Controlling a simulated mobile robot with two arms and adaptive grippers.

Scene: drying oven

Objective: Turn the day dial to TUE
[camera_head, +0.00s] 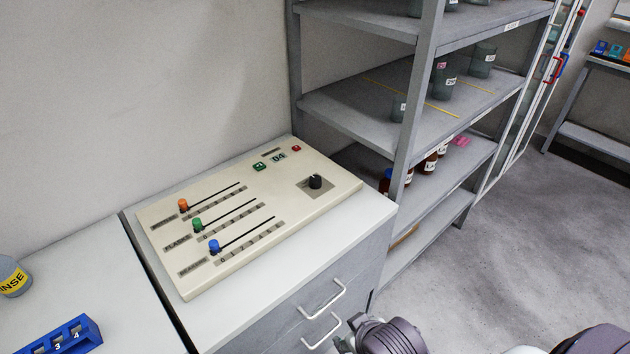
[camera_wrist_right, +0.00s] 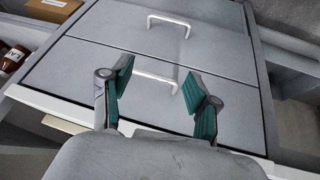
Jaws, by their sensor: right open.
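The cream control panel (camera_head: 290,222) lies on top of the drawer cabinet in the head view. Its black dial knob (camera_head: 315,181) stands on a small grey plate at the panel's right end. The markings around the knob are too small to read, so I cannot tell which day it points to. My right gripper (camera_wrist_right: 157,82) is open and empty in the right wrist view, its green-padded fingers apart in front of the drawer fronts. The knob does not show in that view. My left gripper is not in view.
The panel also bears orange (camera_head: 183,204), green (camera_head: 198,225) and blue (camera_head: 214,246) sliders, and a display (camera_head: 278,157) reading 04. A grey shelf rack (camera_head: 345,110) with bottles and beakers stands behind the cabinet. Drawer handles (camera_head: 322,300) stick out in front. A blue numbered rack (camera_head: 66,337) sits at left.

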